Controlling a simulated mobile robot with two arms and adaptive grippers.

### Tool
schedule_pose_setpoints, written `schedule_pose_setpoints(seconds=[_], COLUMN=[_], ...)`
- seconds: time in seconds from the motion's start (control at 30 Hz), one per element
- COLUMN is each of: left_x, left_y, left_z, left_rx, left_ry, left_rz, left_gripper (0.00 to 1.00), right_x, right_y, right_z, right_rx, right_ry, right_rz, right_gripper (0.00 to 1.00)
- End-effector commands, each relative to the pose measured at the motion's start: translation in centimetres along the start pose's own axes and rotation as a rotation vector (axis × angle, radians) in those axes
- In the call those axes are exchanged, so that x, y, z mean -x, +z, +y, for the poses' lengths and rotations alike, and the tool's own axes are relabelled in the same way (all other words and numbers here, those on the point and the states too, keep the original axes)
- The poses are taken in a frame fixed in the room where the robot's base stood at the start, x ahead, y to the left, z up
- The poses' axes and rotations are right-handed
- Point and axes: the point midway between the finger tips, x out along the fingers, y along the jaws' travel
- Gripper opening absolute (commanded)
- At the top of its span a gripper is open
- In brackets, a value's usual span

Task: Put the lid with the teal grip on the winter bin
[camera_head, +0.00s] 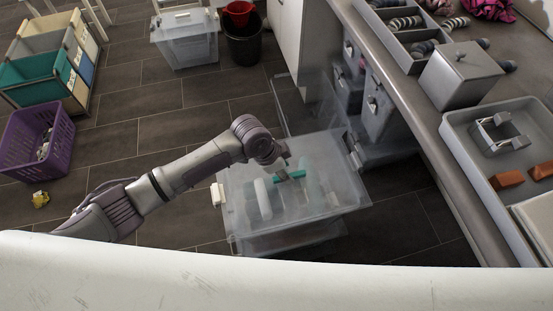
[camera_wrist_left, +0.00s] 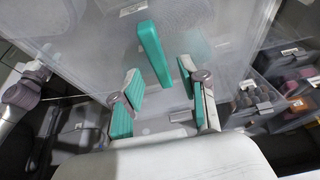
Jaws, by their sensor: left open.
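A translucent lid (camera_head: 325,150) lies over a clear bin (camera_head: 285,243) on the floor, below the counter. A teal grip (camera_wrist_left: 154,52) stands up from the lid in the left wrist view. My left gripper (camera_head: 284,171) is above the lid; in the wrist view the left gripper (camera_wrist_left: 160,78) is open, with teal pads on its fingers. The grip appears between and beyond the fingertips, and no contact shows. The labels are too small to read, so I cannot tell which bin is the winter one. My right gripper is not in view.
Another lidded clear bin (camera_head: 187,48) stands at the back beside a dark bucket (camera_head: 243,45). A purple basket (camera_head: 36,140) and a sorter (camera_head: 48,62) are at the left. The counter (camera_head: 425,120) on the right holds trays. Dark floor is clear between.

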Motion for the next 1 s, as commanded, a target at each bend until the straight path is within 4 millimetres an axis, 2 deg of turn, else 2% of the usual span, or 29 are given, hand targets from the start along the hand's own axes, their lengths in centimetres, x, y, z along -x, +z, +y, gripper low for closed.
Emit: schedule_pose_setpoints(seconds=[0.03, 0.2, 0.4, 0.6, 1.0], left_x=[1.3, 5.1, 8.5, 9.8, 9.8], left_y=[0.0, -0.1, -0.1, 0.0, 0.0], left_z=[-0.1, -0.1, -0.1, 0.0, 0.0], left_rx=[-0.002, -0.001, 0.0, 0.0, 0.0], left_ry=[-0.004, -0.003, -0.002, 0.0, 0.001], left_rz=[0.001, 0.002, 0.001, 0.0, 0.0], left_gripper=[0.43, 0.43, 0.43, 0.43, 0.43], right_x=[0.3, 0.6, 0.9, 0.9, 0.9], right_y=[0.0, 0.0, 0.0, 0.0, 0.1], right_z=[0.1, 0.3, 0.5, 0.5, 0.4], right_rx=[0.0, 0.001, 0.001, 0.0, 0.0], right_ry=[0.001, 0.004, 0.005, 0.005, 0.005], right_rz=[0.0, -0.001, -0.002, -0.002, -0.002], right_gripper=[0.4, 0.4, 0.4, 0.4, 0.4])
